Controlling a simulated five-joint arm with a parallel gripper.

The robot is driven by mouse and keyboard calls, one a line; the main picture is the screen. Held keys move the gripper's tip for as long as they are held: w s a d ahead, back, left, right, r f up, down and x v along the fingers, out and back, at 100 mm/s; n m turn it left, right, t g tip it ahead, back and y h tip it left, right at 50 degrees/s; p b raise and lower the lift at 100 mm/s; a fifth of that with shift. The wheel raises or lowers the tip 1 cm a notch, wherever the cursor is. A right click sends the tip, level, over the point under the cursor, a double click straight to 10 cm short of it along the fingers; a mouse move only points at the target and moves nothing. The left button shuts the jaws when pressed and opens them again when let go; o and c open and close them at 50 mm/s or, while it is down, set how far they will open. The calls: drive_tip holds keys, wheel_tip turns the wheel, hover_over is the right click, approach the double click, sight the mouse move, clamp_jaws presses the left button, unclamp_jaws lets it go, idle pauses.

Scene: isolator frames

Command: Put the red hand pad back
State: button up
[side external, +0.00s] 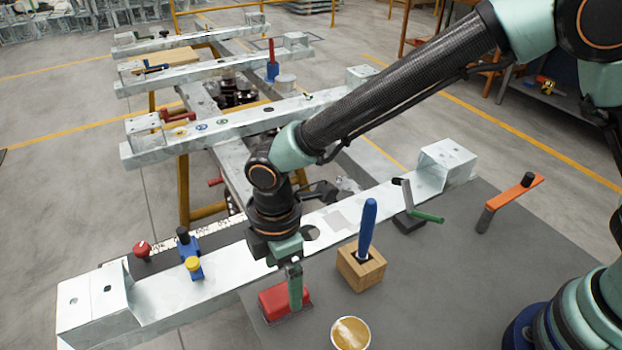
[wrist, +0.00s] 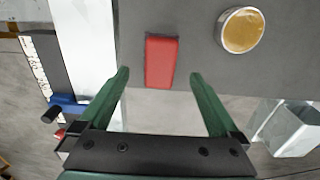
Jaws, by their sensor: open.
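The red hand pad (side external: 273,304) lies on the grey mat (side external: 440,290) beside the near metal beam, partly hidden by my gripper in the side view. In the wrist view the red pad (wrist: 161,60) shows as an upright rectangle. My gripper (side external: 294,303) points down at the pad. In the wrist view my gripper (wrist: 160,75) is open, with one green finger to each side of the pad's lower end. A gap shows between each finger and the pad, and nothing is held. I cannot tell the exact height of the fingertips.
A round tin of yellowish stuff (side external: 350,334) and a wooden block (side external: 361,268) with a blue handle (side external: 367,228) stand right of the pad. The metal beam (side external: 190,287) runs behind, with a blue clamp (side external: 188,246) beside it. An orange-armed tool (side external: 513,200) is farther right.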

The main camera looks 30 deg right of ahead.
sight(284, 293)
wheel_tip(284, 293, up, 6)
drive_tip(key=r, duration=0.1)
drive_tip(key=w+d+r+m+t+y, duration=0.1)
drive_tip(key=d+r+m, duration=0.3)
drive_tip(key=d, duration=0.3)
drive_tip(key=w+d+r+m+t, duration=0.1)
drive_tip(key=w+d+r+m, duration=0.15)
drive_tip(key=d+r, duration=0.4)
drive_tip(key=s+d+m+t, duration=0.1)
drive_tip(key=s+d+m, duration=0.2)
drive_tip(key=d, duration=0.6)
drive_tip(key=s+d+r+m+t+h, duration=0.1)
drive_tip(key=s+d+m, duration=0.3)
drive_tip(key=d+m, duration=0.4)
drive_tip(key=shift+d+r+t, duration=0.15)
drive_tip(key=shift+d+t, duration=0.65)
